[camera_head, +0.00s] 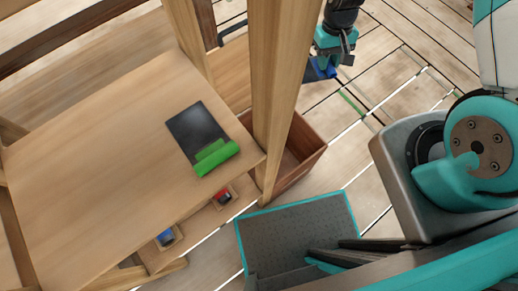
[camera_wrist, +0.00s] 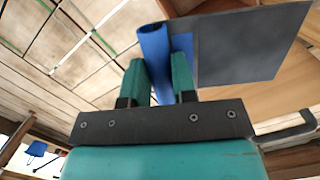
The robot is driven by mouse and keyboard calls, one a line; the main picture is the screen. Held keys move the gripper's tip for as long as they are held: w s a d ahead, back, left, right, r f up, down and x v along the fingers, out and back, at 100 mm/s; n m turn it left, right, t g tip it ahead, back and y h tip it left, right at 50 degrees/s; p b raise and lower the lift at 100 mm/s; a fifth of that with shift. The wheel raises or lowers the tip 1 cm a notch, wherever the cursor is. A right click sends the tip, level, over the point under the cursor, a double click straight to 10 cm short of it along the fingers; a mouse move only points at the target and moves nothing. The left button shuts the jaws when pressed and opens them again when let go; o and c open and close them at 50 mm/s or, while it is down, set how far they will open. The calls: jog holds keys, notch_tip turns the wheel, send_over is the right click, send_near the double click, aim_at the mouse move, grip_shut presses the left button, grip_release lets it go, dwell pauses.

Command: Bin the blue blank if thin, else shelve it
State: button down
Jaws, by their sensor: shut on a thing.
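The blue blank is a flat dark grey plate (camera_wrist: 252,42) with a rounded blue grip (camera_wrist: 153,45) along one edge. My gripper (camera_wrist: 159,66) is shut on the blue grip, with a teal finger on each side of it. The plate stretches away to the right in the wrist view. In the head view my gripper (camera_head: 331,52) hangs at the top, right of the wooden post, with the blue blank (camera_head: 318,72) below it, partly hidden. The plate's thickness cannot be told. A brown wooden bin (camera_head: 308,160) stands on the floor behind the post.
A wooden shelf board (camera_head: 100,150) on the left bears a dark plate with a green grip (camera_head: 214,158). Below its front edge are small red (camera_head: 223,195) and blue (camera_head: 166,237) items. A wooden post (camera_head: 279,90) stands between board and gripper.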

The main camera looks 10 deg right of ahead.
jog(key=s+a+f+b, duration=0.1)
jog(key=a+f+b, duration=0.2)
jog(key=f+b, duration=1.1)
jog(key=s+a+f+m+b, duration=0.1)
jog(key=a+f+b, duration=0.3)
jog(key=f+b, duration=1.1)
notch_tip(320, 180, down, 6)
jog(key=shift+a+r, duration=0.2)
jog(key=c, duration=0.8)
grip_release()
jog(key=shift+c, duration=0.2)
notch_tip(320, 180, up, 17)
jog(key=w+p, duration=0.2)
jog(key=p, duration=0.3)
jog(key=shift+w+d+r, duration=0.15)
jog(key=shift+w, duration=0.1)
